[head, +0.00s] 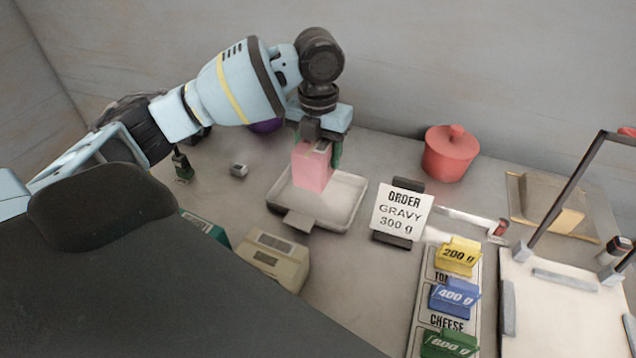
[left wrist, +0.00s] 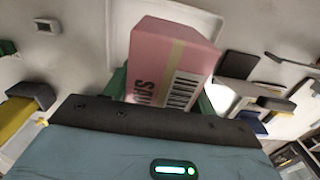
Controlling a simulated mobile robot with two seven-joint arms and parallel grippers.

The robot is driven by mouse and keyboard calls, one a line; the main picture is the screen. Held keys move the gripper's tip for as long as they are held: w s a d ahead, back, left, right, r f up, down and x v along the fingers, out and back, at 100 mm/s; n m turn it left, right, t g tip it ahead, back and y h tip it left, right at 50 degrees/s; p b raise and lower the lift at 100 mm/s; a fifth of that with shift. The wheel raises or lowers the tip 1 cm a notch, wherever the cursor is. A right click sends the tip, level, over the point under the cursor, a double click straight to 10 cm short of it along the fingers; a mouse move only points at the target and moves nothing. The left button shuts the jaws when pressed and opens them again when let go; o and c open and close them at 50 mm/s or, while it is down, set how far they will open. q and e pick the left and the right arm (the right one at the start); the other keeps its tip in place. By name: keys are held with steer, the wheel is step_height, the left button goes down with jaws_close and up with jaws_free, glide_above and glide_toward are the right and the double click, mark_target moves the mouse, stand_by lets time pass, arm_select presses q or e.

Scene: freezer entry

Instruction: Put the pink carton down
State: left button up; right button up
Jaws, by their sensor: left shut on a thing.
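The pink carton (head: 312,168) is held upright in my left gripper (head: 320,150), over the pale shallow tray (head: 350,207). I cannot tell whether its base touches the tray floor. In the left wrist view the pink carton (left wrist: 171,58) shows a pale yellow stripe and a barcode label, with a green finger (left wrist: 118,84) of my gripper beside it. The left gripper is shut on the carton. My right gripper is in neither view.
An order sign (head: 403,211) reads gravy 300 g. A red lidded pot (head: 450,153) stands behind it. Yellow, blue and green weight tags (head: 455,297) line a board at right. A beige scale-like box (head: 268,258) sits in front of the tray. A white frame stand (head: 565,300) is far right.

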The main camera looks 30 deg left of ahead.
arm_select(q)
steer(key=shift+a+f, duration=0.1)
steer(key=shift+f, duration=3.55)
steer(key=shift+f, duration=0.1)
steer(key=o, duration=1.3)
steer(key=shift+c, duration=0.2)
step_height(320, 180, up, 12)
steer(key=shift+r, duration=0.1)
